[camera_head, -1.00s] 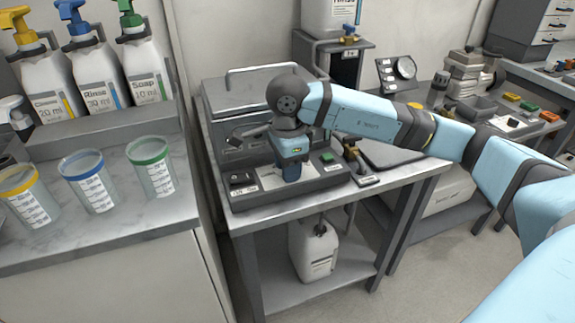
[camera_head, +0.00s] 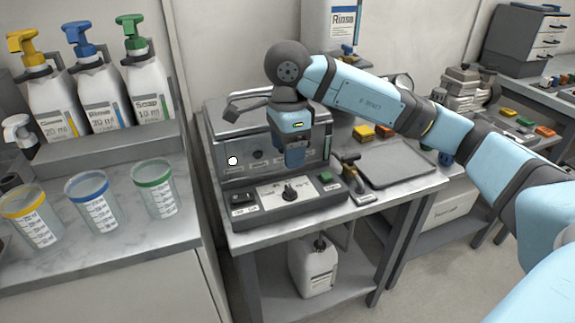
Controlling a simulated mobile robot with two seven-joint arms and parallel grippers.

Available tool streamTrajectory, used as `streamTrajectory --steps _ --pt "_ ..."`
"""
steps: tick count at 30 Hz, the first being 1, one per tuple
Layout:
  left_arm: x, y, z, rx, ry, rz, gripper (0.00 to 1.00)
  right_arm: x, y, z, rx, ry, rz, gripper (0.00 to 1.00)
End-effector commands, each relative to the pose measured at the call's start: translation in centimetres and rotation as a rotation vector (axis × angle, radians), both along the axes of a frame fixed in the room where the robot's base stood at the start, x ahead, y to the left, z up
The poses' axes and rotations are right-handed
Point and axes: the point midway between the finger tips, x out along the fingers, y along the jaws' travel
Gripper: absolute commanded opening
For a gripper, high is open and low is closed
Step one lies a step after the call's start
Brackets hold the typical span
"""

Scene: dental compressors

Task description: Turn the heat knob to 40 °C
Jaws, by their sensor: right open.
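The heat knob (camera_head: 290,194) is a small dark knob on a light scale plate on the sloped front panel of the grey machine (camera_head: 245,210). It shows fully, but the scale marks are too small to read for certain, so I cannot tell its setting. My right gripper (camera_head: 295,163) points down above and behind the knob in the picture, apart from it. It is open, with nothing seen between its fingers, though its fingertips are hard to make out. My left gripper is not in view.
A black switch (camera_head: 243,197) and a green button (camera_head: 325,177) flank the knob. A brass valve (camera_head: 348,178) and grey tray (camera_head: 397,165) stand to the right. Measuring cups and pump bottles fill the left counter. A white canister (camera_head: 315,266) is on the lower shelf.

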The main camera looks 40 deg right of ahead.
Motion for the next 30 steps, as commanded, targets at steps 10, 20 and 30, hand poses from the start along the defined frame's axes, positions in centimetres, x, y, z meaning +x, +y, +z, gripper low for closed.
streamTrajectory --steps 10,20,30 --pt "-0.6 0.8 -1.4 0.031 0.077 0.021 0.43 0.0 0.0 3.8 0.0 -0.001 -0.001 0.64" --pt "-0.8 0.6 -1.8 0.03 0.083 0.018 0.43 0.0 0.0 3.8 0.0 0.0 -0.001 0.64" --pt "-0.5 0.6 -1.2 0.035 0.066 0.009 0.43 0.0 0.0 3.8 -0.001 0.0 -0.001 0.64"
